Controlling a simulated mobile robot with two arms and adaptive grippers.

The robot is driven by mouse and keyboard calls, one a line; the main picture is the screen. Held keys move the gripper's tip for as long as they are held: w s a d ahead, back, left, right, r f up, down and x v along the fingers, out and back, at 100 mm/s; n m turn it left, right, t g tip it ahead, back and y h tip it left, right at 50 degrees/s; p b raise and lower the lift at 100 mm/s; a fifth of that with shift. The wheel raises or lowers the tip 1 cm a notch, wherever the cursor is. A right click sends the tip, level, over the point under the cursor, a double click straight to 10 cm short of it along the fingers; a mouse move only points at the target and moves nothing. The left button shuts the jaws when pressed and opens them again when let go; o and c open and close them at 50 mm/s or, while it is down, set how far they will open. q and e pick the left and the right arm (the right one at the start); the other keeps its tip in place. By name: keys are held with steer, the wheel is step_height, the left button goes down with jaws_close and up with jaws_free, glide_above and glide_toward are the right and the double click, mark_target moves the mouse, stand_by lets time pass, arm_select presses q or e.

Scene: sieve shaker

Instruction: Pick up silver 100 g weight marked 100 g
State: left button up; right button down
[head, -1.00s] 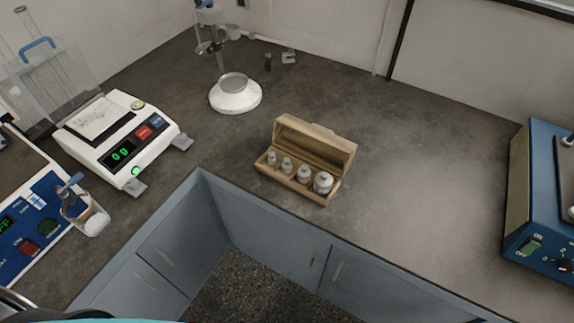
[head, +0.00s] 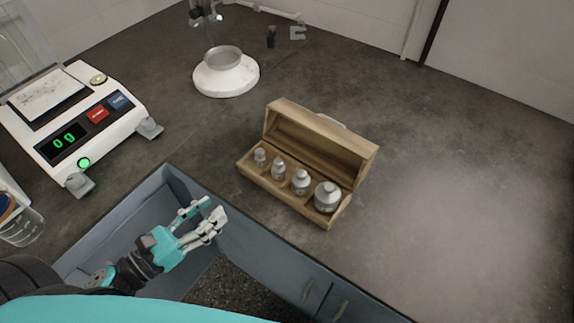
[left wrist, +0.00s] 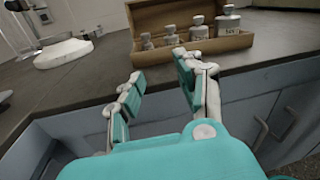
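Several silver knobbed weights stand in a row in an open wooden box (head: 322,137), rising in size from left to right. They are the smallest weight (head: 260,157), a second (head: 278,170), a third (head: 300,182) and the largest (head: 327,197). I cannot read their markings well enough to tell which is the 100 g one. My left gripper (head: 210,212) is open and empty, in front of the counter edge, left of and nearer than the box. In the left wrist view the open fingers (left wrist: 160,70) point toward the box (left wrist: 265,45), apart from it.
A balance (head: 75,120) reading 0 g stands at the left, with a glass vessel (head: 22,228) in front of it. A stand with a white round base (head: 226,79) is behind the box. The counter right of the box is clear. The counter edge lies near my left gripper.

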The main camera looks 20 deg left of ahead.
arm_select(q)
step_height(320, 180, up, 3)
steer(key=w+d+m+h, duration=0.1)
steer(key=d+m, duration=0.1)
steer(key=m, duration=0.1)
steer(key=p, duration=0.3)
glide_toward(275, 166)
steer(key=shift+n, duration=0.3)
steer(key=x, duration=0.5)
steer(key=shift+w+a+r, duration=0.1)
steer(key=shift+r, duration=0.2)
steer(key=shift+w+d+p, duration=0.25)
steer(key=shift+w+p, duration=0.05)
steer(key=shift+w, duration=0.05)
steer(key=p+x, duration=0.1)
steer(key=x, duration=0.3)
steer(key=shift+w+d+f, duration=0.1)
steer(key=shift+d, duration=0.05)
steer(key=shift+w+d+f+p, duration=0.15)
steer(key=shift+w+d+p, duration=0.1)
steer(key=shift+w+p, duration=0.1)
steer(key=shift+s, duration=0.1)
jaws_close()
